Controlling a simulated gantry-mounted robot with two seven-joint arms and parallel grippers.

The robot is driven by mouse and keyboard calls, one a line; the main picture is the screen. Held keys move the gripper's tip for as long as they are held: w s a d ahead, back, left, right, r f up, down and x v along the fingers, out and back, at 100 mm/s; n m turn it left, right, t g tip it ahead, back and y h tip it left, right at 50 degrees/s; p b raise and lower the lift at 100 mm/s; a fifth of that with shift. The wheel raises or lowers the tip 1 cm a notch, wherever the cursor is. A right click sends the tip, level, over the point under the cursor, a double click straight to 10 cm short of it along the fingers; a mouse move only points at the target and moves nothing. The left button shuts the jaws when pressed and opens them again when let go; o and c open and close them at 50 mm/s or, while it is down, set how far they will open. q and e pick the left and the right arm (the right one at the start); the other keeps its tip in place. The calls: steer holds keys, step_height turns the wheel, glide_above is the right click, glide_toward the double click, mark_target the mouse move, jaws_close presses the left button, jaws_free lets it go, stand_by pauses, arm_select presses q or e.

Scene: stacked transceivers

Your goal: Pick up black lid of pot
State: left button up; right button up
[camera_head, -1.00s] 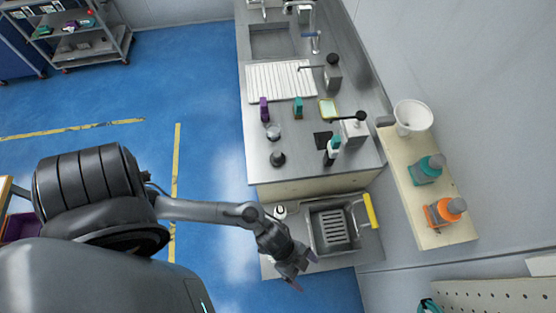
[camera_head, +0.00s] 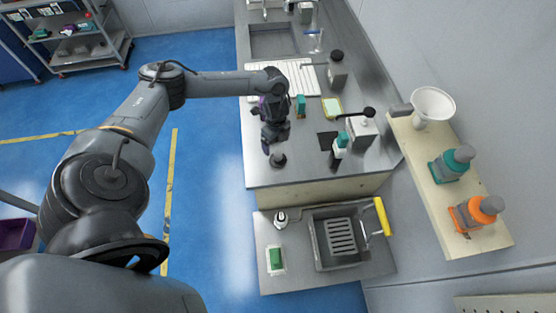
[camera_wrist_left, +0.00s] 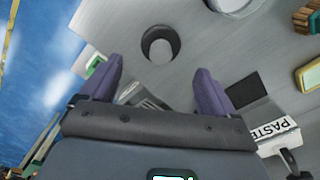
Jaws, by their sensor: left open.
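A small round black lid (camera_head: 278,159) lies on the steel counter, in front of my left gripper (camera_head: 272,140). In the left wrist view the black lid (camera_wrist_left: 160,44) is a dark disc with a grey round middle. It lies beyond my left fingertips (camera_wrist_left: 158,80), roughly midway between them and apart from them. The two purple fingers are spread open with nothing between them. The pale round rim of a vessel (camera_wrist_left: 237,4), perhaps the pot, is cut off at the top of that view. In the head view my arm hides that spot. My right gripper is not in view.
A teal-and-brown brush (camera_head: 300,106) and a yellow-edged sponge (camera_head: 332,107) lie farther back. A lower shelf holds a grey basin (camera_head: 318,235).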

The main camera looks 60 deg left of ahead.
mark_target(277, 153)
arm_select(q)
steer(key=shift+w+d+f, duration=0.1)
steer(key=shift+d+f, duration=0.05)
steer(key=shift+f, duration=4.95)
steer(key=c, duration=0.8)
steer(key=shift+c, duration=0.2)
